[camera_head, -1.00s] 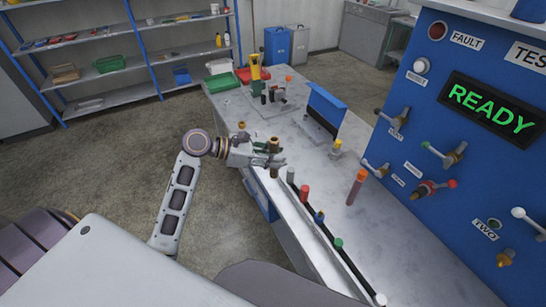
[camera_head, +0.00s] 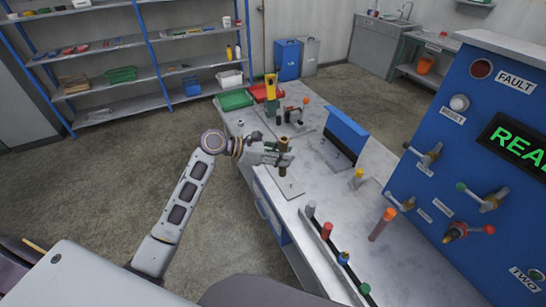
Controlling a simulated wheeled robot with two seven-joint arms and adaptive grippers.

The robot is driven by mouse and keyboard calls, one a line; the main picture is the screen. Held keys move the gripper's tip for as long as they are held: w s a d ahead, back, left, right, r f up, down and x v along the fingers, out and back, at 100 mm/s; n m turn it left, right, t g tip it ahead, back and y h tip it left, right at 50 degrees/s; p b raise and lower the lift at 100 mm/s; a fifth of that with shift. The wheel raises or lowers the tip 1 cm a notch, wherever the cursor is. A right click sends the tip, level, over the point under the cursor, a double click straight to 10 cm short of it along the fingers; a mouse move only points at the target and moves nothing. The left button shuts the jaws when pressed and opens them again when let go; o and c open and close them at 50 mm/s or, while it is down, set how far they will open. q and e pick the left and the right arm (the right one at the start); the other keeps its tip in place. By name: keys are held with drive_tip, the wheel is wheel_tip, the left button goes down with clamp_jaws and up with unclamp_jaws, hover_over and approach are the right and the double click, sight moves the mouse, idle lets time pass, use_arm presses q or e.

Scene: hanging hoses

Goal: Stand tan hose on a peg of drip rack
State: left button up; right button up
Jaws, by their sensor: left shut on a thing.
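My left gripper (camera_head: 270,153) is shut on an upright hose with a tan-brown top (camera_head: 284,142), which I take for the tan hose. A dark rail (camera_head: 330,245) runs along the bench's near side with grey, red, blue and green upright pieces. I cannot tell whether this rail or the plate is the drip rack. My right gripper is not in view.
A blue upright board (camera_head: 346,132) and blue test panel (camera_head: 465,165) border the right. Bare bench (camera_head: 325,200) lies between.

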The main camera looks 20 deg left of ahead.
use_arm(q)
drive_tip(key=w+d+f+n+t+y+p, duration=0.1)
drive_tip(key=w+f+n+t+p, duration=0.1)
drive_tip(key=w+f, duration=0.6)
drive_tip(key=shift+w+d+y, duration=0.2)
drive_tip(key=shift+w+y, duration=0.1)
drive_tip(key=shift+w, duration=0.5)
drive_tip(key=shift+f, duration=0.25)
drive_tip(key=shift+f+b, duration=1.3)
drive_tip(key=shift+f, duration=1.45)
drive_tip(key=shift+p, duration=1.25)
drive_tip(key=shift+f+b, duration=0.6)
drive_tip(key=shift+f, duration=0.55)
idle(1.0)
